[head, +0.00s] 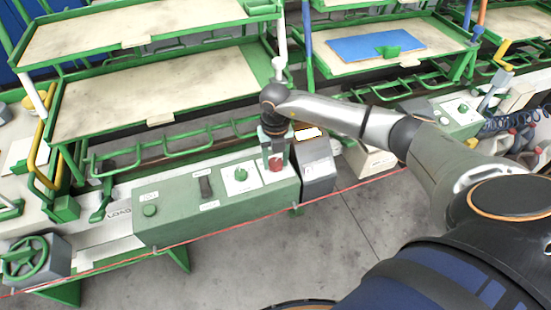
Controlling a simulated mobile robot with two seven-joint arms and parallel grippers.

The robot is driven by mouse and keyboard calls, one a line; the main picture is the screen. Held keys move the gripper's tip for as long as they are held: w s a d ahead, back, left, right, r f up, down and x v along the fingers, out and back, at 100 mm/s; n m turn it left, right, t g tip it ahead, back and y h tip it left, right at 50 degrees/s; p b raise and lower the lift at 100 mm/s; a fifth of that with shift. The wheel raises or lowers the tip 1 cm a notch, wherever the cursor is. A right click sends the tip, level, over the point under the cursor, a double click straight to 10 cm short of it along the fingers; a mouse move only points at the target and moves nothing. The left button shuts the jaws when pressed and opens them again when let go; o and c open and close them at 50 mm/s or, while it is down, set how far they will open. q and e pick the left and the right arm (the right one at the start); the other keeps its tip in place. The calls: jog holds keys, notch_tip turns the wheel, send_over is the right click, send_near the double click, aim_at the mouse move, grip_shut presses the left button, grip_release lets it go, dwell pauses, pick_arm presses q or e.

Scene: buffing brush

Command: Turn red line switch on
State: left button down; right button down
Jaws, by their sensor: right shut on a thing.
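A red switch (276,164) sits on a white plate at the right end of the green control box (160,227). My right gripper (275,155) comes down on it from above, its fingers on either side of the red knob. It is shut on the red switch. The fingers partly hide the knob, so its turn position is unclear. My left gripper is not in view.
The box also bears a green knob on a white plate (241,175), a black switch (206,187) and a green button (149,210). A grey box (318,168) stands just right. A thin red line runs along the front. Green-framed shelves (150,90) stand behind.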

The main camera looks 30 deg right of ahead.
aim_at(275, 163)
jog(key=shift+c, duration=1.5)
grip_release()
jog(key=shift+r, duration=0.15)
jog(key=shift+r, duration=0.3)
notch_tip(275, 163, up, 3)
jog(key=shift+f+b, duration=0.15)
jog(key=shift+b, duration=0.15)
jog(key=s+a+r+b, duration=0.1)
jog(key=s+a+r, duration=0.6)
jog(key=s, duration=0.5)
notch_tip(275, 163, up, 2)
jog(key=shift+a+r, duration=0.15)
jog(key=shift+r, duration=0.1)
